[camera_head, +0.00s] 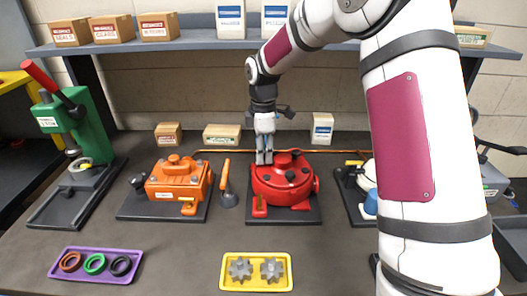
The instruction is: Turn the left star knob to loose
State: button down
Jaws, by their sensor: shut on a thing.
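A red motor (272,181) with a round cover stands on a dark base plate in the middle of the bench. Dark knobs show on its cover: one at the right rear (296,153) and one near the middle (291,175). My gripper (264,160) points straight down at the left rear of the cover, its two fingers close together. It is shut on the left star knob, which the fingers hide almost wholly. The knob's turn, loose or tight, cannot be read from this view.
An orange motor (177,181) and a grey cone with an orange handle (227,187) stand left. A green press (78,130) is far left. A purple tray (64,276) of rings and a yellow tray (227,286) of gears lie in front. My arm hides much of the right side.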

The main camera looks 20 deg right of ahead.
jog(key=shift+s+f+n, duration=0.15)
jog(key=shift+f+n, duration=0.1)
jog(key=shift+n, duration=0.35)
jog(key=c, duration=1.4)
grip_release()
jog(key=shift+o, duration=0.2)
jog(key=shift+r, duration=0.1)
notch_tip(320, 180, up, 12)
